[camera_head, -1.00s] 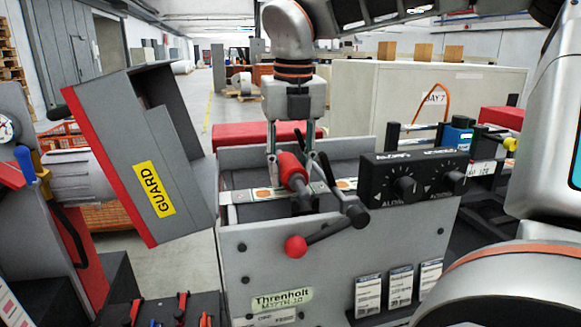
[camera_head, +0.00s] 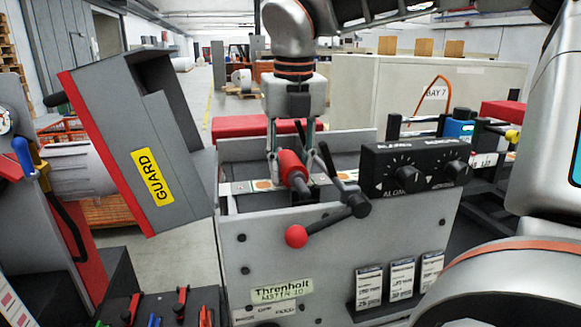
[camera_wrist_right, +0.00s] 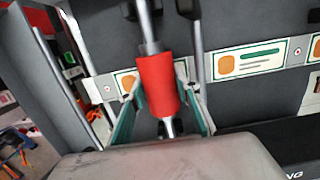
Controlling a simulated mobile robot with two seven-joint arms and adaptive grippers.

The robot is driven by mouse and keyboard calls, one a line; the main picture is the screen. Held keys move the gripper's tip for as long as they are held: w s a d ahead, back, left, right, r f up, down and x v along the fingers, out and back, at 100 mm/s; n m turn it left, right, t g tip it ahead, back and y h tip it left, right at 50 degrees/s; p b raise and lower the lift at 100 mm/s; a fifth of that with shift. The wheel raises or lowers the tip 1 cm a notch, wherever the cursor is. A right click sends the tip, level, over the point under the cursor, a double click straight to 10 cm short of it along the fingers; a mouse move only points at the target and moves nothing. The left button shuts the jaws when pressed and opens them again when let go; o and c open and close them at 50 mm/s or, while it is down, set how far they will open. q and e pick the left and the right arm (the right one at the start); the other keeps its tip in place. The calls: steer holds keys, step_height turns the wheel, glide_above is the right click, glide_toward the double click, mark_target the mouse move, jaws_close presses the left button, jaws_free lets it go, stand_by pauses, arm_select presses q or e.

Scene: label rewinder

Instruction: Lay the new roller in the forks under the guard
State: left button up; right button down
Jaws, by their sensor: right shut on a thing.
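My right gripper (camera_head: 294,166) is shut on the roller (camera_head: 291,171), a red cylinder with metal shaft ends. It holds the roller over the machine's open bay, one end pointing towards the head camera. In the right wrist view the red roller (camera_wrist_right: 159,85) lies between the two fingers, in front of a dark wall with a label strip. The grey guard (camera_head: 140,150) with red edge and yellow label is swung open to the left. I cannot clearly make out the forks or whether the shaft touches them. My left gripper is not in view.
A lever with a red knob (camera_head: 296,236) sticks out at the machine's front, just below the roller. A black dial box (camera_head: 415,168) stands close on the right. The machine's front panel (camera_head: 330,260) bounds the bay. Tools stand at the lower left.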

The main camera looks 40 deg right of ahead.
steer(key=shift+f, duration=0.1)
stand_by(0.3)
steer(key=c, duration=1.5)
jaws_free()
steer(key=shift+o, duration=0.4)
steer(key=shift+w+a, duration=0.1)
steer(key=shift+r+p, duration=1.1)
steer(key=shift+r, duration=0.35)
steer(key=shift+r+p, duration=1.2)
steer(key=shift+r, duration=1.6)
